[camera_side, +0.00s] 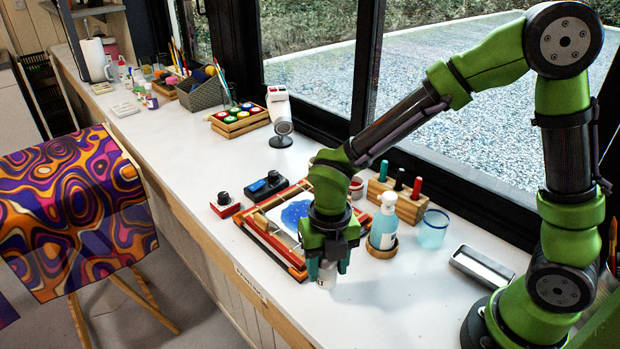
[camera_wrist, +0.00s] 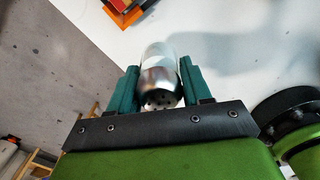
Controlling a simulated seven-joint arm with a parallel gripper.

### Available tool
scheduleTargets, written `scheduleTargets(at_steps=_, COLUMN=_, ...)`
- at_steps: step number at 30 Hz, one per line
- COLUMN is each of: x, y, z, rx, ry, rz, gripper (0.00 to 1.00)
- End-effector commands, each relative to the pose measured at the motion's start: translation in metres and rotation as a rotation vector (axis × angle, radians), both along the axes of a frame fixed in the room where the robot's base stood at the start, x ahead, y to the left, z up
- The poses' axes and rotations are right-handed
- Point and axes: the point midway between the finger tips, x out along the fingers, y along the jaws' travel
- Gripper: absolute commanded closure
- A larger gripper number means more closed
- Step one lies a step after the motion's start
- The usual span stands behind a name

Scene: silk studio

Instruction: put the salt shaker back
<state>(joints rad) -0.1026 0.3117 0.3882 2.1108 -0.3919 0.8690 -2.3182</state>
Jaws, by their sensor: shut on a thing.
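My gripper (camera_side: 328,262) is shut on the salt shaker (camera_side: 327,274), which hangs low at the front of the white counter, to the right of the framed picture. In the wrist view the salt shaker (camera_wrist: 160,88) sits between the two green fingers of my gripper (camera_wrist: 158,85). Its metal top with small holes faces the camera, and its pale body points away. I cannot tell whether its base touches the counter.
A wooden frame (camera_side: 268,246) with a blue print lies left of my gripper. A bottle (camera_side: 384,225) on a round wooden coaster, a blue glass (camera_side: 433,230) and a metal tray (camera_side: 482,267) stand to the right. The counter's front edge is close; its front right is clear.

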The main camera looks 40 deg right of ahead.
Motion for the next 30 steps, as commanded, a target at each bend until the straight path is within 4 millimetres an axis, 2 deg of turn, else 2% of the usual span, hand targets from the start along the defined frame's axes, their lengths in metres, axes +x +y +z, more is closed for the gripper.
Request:
scheduleTargets(at_steps=6, x=-0.001, y=0.000, z=-0.032, rx=-0.002, ry=0.005, rz=0.001, gripper=0.87)
scheduleTargets(at_steps=16, x=-0.001, y=0.000, z=-0.037, rx=0.000, ry=0.001, rz=0.000, gripper=0.87)
scheduleTargets(at_steps=17, x=-0.001, y=0.000, z=-0.037, rx=-0.001, ry=0.002, rz=0.000, gripper=0.47)
scheduleTargets(at_steps=21, x=-0.001, y=0.000, z=-0.037, rx=-0.001, ry=0.002, rz=-0.001, gripper=0.27)
scheduleTargets(at_steps=30, x=0.000, y=0.000, z=-0.035, rx=-0.001, ry=0.000, rz=-0.001, gripper=0.27)
